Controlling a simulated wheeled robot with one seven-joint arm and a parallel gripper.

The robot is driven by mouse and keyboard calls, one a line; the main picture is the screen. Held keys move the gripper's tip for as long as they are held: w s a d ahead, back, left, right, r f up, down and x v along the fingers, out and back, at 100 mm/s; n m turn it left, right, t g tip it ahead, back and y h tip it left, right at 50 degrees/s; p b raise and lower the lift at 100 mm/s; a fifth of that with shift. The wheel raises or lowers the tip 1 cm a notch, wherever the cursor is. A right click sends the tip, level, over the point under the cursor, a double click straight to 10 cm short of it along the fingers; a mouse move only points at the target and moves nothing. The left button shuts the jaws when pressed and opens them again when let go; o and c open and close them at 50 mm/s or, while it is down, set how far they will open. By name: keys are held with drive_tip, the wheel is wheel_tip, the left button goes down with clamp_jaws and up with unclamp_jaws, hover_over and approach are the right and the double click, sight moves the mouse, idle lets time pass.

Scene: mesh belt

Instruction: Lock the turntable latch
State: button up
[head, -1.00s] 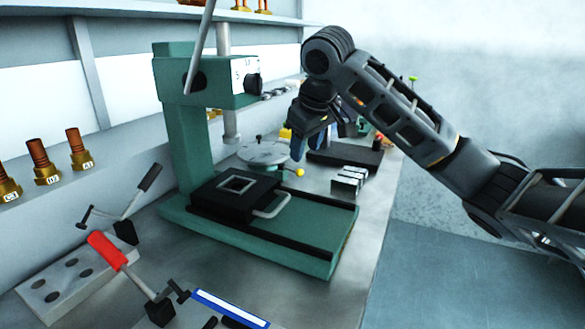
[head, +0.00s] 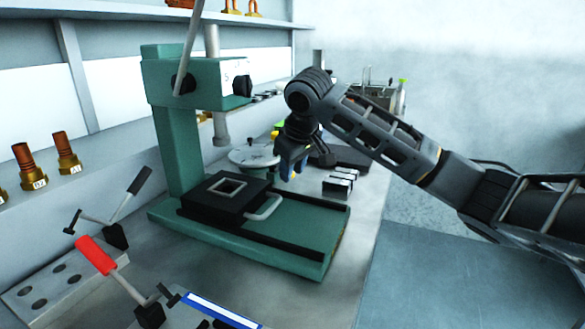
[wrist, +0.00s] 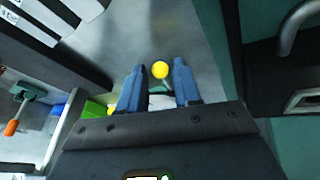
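The turntable (head: 250,157) is a pale round disc on the bench behind the green press. A yellow ball knob (wrist: 160,70) shows in the wrist view, on a short stem that runs back between my fingers; it appears to be the latch handle. My gripper (head: 292,168) is beside the turntable's right edge and points down. In the wrist view its two blue fingers (wrist: 159,78) are apart, with the knob in line with the gap near the tips. I cannot tell whether they touch it.
The green press (head: 175,140) with a black vise (head: 230,197) stands in front of the turntable. Red-handled clamp (head: 97,256) is at the front left. The bench's front right is clear.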

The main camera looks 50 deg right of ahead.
clamp_jaws()
drive_tip(key=shift+w+d+n+y+p, duration=0.1)
drive_tip(key=shift+d+n+y+p, duration=0.25)
drive_tip(key=shift+n, duration=0.25)
drive_tip(key=shift+d+n+y+p, duration=0.15)
drive_tip(key=shift+d+n+p, duration=0.1)
drive_tip(key=shift+n+p, duration=0.3)
drive_tip(key=shift+o, duration=1.4)
unclamp_jaws()
drive_tip(key=shift+r, duration=0.1)
drive_tip(key=v, duration=0.7)
drive_tip(key=shift+s+r, duration=0.15)
drive_tip(key=shift+s, duration=0.15)
